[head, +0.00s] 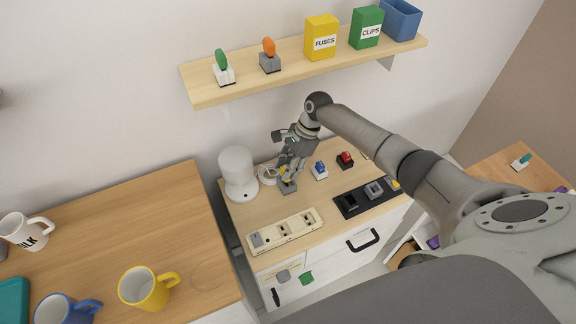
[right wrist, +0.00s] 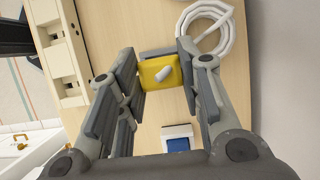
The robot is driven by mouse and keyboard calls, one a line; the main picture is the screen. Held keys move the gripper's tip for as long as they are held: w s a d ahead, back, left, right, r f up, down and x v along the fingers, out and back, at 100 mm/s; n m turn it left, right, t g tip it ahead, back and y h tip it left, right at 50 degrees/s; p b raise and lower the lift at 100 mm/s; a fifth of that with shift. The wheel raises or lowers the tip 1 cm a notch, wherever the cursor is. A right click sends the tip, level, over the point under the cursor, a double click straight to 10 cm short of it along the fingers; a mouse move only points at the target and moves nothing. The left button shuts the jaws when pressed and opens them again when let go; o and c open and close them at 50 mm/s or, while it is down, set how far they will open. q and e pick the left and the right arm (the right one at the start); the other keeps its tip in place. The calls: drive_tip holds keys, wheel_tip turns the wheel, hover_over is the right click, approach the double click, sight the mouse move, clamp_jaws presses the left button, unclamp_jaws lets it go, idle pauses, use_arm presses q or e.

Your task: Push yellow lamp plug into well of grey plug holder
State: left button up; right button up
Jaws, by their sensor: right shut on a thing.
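The yellow lamp plug (right wrist: 153,77) is between the fingers of my right gripper (right wrist: 160,78) in the right wrist view. A pale stub shows on its face. In the head view my right gripper (head: 287,170) points down at the desk, shut on the yellow plug (head: 283,171), which is mostly hidden by the fingers. The grey plug holder (head: 288,187) stands on the desk directly below the plug. In the wrist view only a grey edge of the holder (right wrist: 158,52) shows past the plug. I cannot tell how deep the plug sits in the well. My left gripper is not in view.
A white lamp (head: 238,170) and coiled white cord (head: 266,174) stand left of the holder. Blue (head: 319,170) and red (head: 345,160) plugs in holders stand to the right. A cream power strip (head: 285,231) and black tray (head: 350,210) lie in front. A shelf (head: 295,67) runs above.

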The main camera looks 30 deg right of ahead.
drive_tip(key=shift+f+b, duration=0.8)
drive_tip(key=shift+f, duration=1.05)
drive_tip(key=o, duration=1.1)
drive_tip(key=shift+d+r, duration=0.1)
drive_tip(key=v, duration=0.7)
drive_tip(key=shift+r, duration=0.2)
